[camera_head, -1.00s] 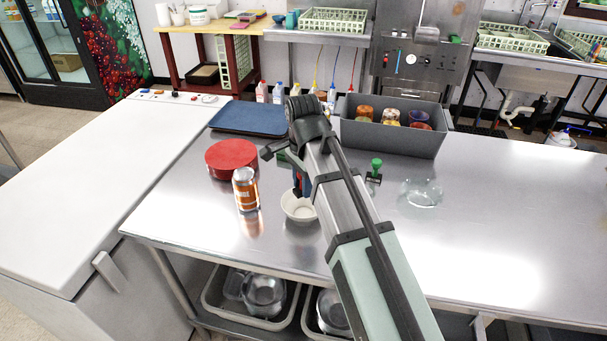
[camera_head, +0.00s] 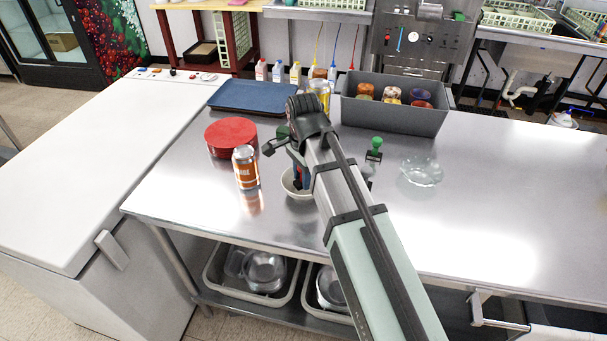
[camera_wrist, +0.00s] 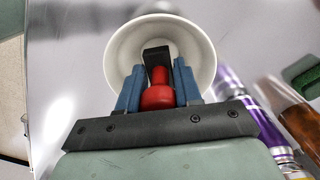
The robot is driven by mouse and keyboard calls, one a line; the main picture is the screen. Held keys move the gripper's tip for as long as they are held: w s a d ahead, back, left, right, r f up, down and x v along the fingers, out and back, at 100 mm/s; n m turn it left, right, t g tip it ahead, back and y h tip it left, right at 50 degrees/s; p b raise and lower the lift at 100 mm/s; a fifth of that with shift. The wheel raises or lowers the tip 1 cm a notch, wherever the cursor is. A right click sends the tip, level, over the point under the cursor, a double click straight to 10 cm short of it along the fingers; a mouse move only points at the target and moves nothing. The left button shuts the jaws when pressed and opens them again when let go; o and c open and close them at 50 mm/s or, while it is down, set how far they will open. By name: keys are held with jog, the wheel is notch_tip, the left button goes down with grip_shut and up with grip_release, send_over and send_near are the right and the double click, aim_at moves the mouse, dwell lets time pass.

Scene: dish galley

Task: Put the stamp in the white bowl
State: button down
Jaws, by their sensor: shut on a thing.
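A stamp with a red handle (camera_wrist: 158,97) and a black base is held between the blue fingers of my gripper (camera_wrist: 158,88), as the wrist view shows. The white bowl (camera_wrist: 203,57) lies under it, and the stamp's base appears within the bowl's rim. I cannot tell whether the base touches the bowl. In the head view my gripper (camera_head: 299,177) points down at the white bowl (camera_head: 293,192), and my arm hides part of the bowl and the stamp. Another stamp with a green handle (camera_head: 375,147) stands to the right of my arm.
An orange can (camera_head: 246,168) and a red round container (camera_head: 230,135) stand left of the bowl. The table's right side is clear.

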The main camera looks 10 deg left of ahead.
jog(key=c, duration=0.7)
grip_release()
jog(key=shift+r, duration=3.5)
